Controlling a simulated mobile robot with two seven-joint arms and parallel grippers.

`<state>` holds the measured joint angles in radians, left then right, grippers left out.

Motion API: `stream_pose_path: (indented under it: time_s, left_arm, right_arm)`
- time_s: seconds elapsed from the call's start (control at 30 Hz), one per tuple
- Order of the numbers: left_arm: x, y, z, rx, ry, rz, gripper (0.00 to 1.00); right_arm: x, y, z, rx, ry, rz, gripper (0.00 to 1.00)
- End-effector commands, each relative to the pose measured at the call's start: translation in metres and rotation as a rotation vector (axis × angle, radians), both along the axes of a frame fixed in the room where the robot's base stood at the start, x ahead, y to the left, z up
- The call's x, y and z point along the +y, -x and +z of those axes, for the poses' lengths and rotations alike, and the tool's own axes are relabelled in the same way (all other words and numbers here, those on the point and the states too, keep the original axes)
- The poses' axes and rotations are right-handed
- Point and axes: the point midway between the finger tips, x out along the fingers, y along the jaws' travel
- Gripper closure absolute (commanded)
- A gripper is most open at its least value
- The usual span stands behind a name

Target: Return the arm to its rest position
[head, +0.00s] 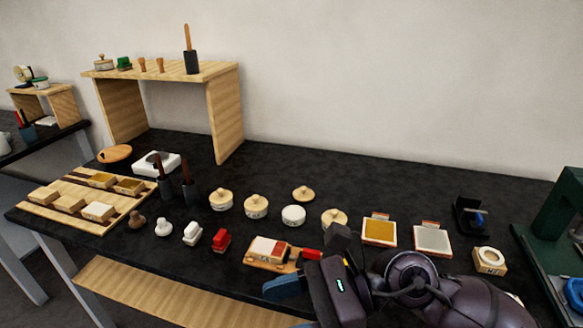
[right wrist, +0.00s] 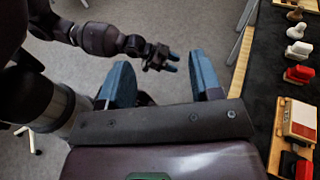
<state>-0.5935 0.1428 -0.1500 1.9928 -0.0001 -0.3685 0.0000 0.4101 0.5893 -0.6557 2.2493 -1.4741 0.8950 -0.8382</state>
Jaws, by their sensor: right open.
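My right arm (head: 408,280) reaches in from the lower right of the head view, over the table's front edge. My right gripper (head: 285,287) points left there, close to the wooden block with a white and red top. In the right wrist view, my right gripper (right wrist: 164,78) has its two blue fingers wide apart, with nothing held between them. My left gripper (right wrist: 168,60) shows small in the right wrist view, over the grey floor. Its finger gap is too small to judge. The left arm is outside the head view.
The black table (head: 330,172) holds several lidded pots, a wooden tray (head: 98,228) of blocks, a red-white-topped block (head: 268,251) and a red item (head: 312,254) close to my right gripper. A wooden shelf (head: 225,110) stands behind. A green machine (head: 560,215) is at right.

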Motion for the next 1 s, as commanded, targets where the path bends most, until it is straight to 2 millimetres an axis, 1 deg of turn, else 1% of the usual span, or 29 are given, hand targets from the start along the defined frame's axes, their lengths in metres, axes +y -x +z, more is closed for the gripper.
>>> stream_pose_path:
  time_s: [0.03,0.13,0.23,0.33,0.4,0.47,0.5,0.57,0.63,0.7,0.77,0.8,0.87,0.9,0.97,1.0]
  left_arm:
    - [0.0,0.001,-0.001,0.002,0.0,0.0,0.58]
    - [0.001,0.005,-0.002,0.01,-0.001,0.003,0.58]
    - [0.001,0.009,-0.005,0.018,-0.001,0.005,0.58]
    - [0.002,0.01,-0.006,0.021,0.0,0.006,0.58]
    - [0.002,0.01,-0.006,0.021,0.0,0.006,0.58]
    - [0.001,0.009,-0.006,0.02,-0.001,0.005,0.58]
    - [0.001,0.009,-0.006,0.019,0.0,0.004,0.58]
    - [0.001,0.008,-0.005,0.017,0.0,0.004,0.58]
    - [0.001,0.006,-0.005,0.015,0.0,0.004,0.58]
    - [0.001,0.005,-0.004,0.013,0.0,0.002,0.58]
    - [0.001,0.004,-0.004,0.011,0.0,0.002,0.58]
    - [0.001,0.004,-0.003,0.01,0.0,0.002,0.58]
    - [0.0,0.003,-0.003,0.009,0.0,0.002,0.58]
    - [0.0,0.003,-0.003,0.008,0.0,0.002,0.58]
    - [0.0,0.002,-0.002,0.007,0.001,0.001,0.58]
    - [0.0,0.002,-0.002,0.006,0.001,0.001,0.58]
  right_arm:
    - [0.001,-0.001,0.013,0.09,-0.099,-0.054,0.41]
    - [-0.004,-0.011,0.038,0.275,-0.286,-0.164,0.41]
    - [-0.018,-0.025,0.058,0.467,-0.47,-0.275,0.41]
    - [-0.039,-0.044,0.071,0.665,-0.648,-0.388,0.41]
    - [-0.058,-0.057,0.074,0.805,-0.771,-0.468,0.41]
    - [-0.075,-0.068,0.073,0.926,-0.874,-0.537,0.41]
    - [-0.088,-0.075,0.07,1.007,-0.942,-0.585,0.41]
    - [-0.108,-0.085,0.063,1.128,-1.044,-0.655,0.41]
    - [-0.132,-0.093,0.05,1.269,-1.162,-0.738,0.41]
    - [-0.156,-0.099,0.033,1.408,-1.279,-0.825,0.41]
    - [-0.176,-0.101,0.015,1.527,-1.378,-0.899,0.41]
    - [-0.189,-0.101,0.002,1.605,-1.445,-0.948,0.41]
    - [-0.208,-0.097,-0.019,1.721,-1.542,-1.025,0.41]
    - [-0.219,-0.093,-0.034,1.797,-1.608,-1.076,0.41]
    - [-0.235,-0.085,-0.057,1.909,-1.705,-1.157,0.41]
    - [-0.245,-0.077,-0.073,1.983,-1.769,-1.211,0.41]
